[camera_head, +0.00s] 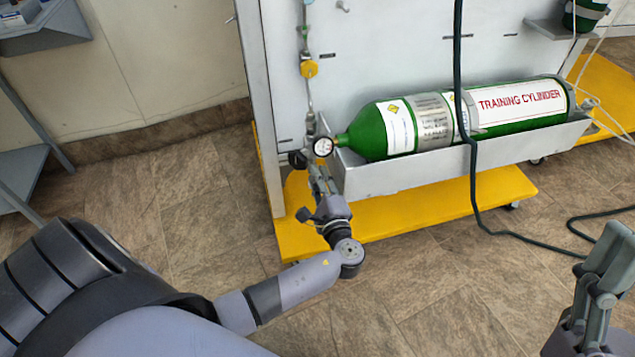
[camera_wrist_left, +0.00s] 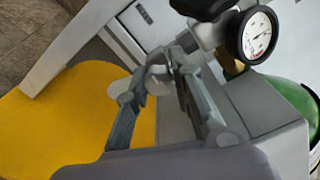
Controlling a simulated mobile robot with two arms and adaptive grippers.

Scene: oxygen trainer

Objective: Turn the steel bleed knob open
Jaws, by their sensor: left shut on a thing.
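My left gripper (camera_head: 315,172) reaches the panel's lower left, just below the pressure gauge (camera_head: 323,147). In the left wrist view, the fingers of my left gripper (camera_wrist_left: 160,72) close around a small steel part, the bleed knob (camera_wrist_left: 158,85), below the gauge (camera_wrist_left: 258,35). The fingers hide part of the knob, and its turned angle cannot be told. In the head view the knob is hidden by the gripper. My right gripper (camera_head: 608,262) is at the lower right, away from the panel; its fingers are seen edge-on.
A green training cylinder (camera_head: 395,130) lies in a grey tray (camera_head: 400,178) right of the gauge. A black handwheel (camera_wrist_left: 203,6) sits close above the left gripper. A yellow base (camera_head: 420,222) lies below. A dark green hose (camera_head: 474,180) hangs before the cylinder.

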